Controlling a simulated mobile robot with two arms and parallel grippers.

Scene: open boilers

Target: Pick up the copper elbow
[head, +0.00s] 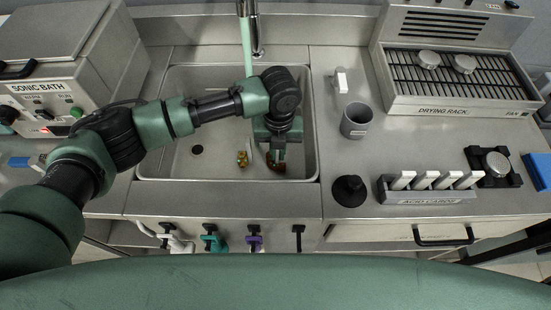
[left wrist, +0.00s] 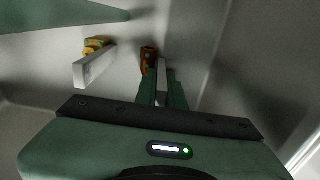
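The copper elbow (head: 276,167) is a small brown-orange piece low in the right part of the sink basin, partly hidden by my left gripper (head: 279,157). In the left wrist view the elbow (left wrist: 148,56) is at the fingertips of my left gripper (left wrist: 160,80). The fingers point down into the basin and appear close together. I cannot tell whether they are closed on the elbow or only beside it. My right gripper is not in view.
A yellow fitting (head: 242,159) lies left of the elbow in the sink (head: 175,130), with a pale bar (left wrist: 95,69) by it. The basin walls and faucet (head: 248,40) stand around the arm.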

